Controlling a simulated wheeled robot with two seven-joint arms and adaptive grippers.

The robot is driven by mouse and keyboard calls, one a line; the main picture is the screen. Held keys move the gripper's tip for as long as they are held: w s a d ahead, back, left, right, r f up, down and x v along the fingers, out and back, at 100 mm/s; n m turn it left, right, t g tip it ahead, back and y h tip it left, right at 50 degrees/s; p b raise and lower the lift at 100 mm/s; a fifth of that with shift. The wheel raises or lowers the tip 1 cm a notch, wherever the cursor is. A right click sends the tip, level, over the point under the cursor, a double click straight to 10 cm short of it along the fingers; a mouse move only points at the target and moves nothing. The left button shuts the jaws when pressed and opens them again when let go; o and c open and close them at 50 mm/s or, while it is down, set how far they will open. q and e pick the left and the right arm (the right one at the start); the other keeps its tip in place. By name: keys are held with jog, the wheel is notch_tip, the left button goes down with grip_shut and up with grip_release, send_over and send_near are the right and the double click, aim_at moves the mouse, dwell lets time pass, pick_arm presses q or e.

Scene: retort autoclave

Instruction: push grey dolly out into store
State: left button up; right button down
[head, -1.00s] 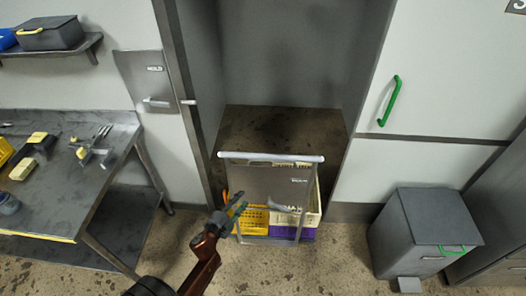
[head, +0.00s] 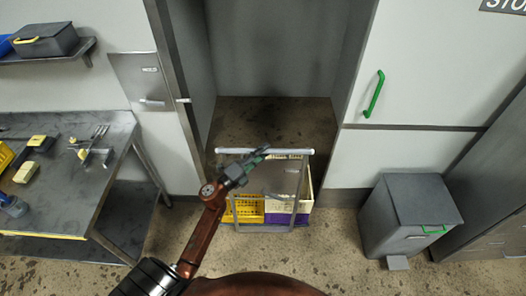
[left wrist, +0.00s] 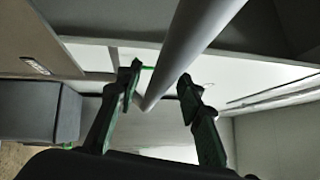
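The grey dolly (head: 290,180) stands in the doorway, its upright panel and pale horizontal handle bar (head: 298,152) facing me. It carries a yellow crate (head: 249,208), with a purple and cream crate partly hidden behind the frame. My left gripper (head: 260,156) is at the middle of the handle bar, covering part of it. In the left wrist view, the fingers (left wrist: 160,78) are apart, with the bar (left wrist: 190,45) running between them; I cannot tell whether they touch it. My right gripper is not in view.
The doorway has dark side posts, and its brown floor (head: 275,120) beyond the dolly is clear. A steel table (head: 95,150) stands left. A grey pedal bin (head: 410,215) stands right, beside a wall panel with a green handle (head: 374,94).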

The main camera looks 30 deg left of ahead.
pick_arm(q)
jog(key=shift+w, duration=0.25)
grip_shut()
dwell(0.3)
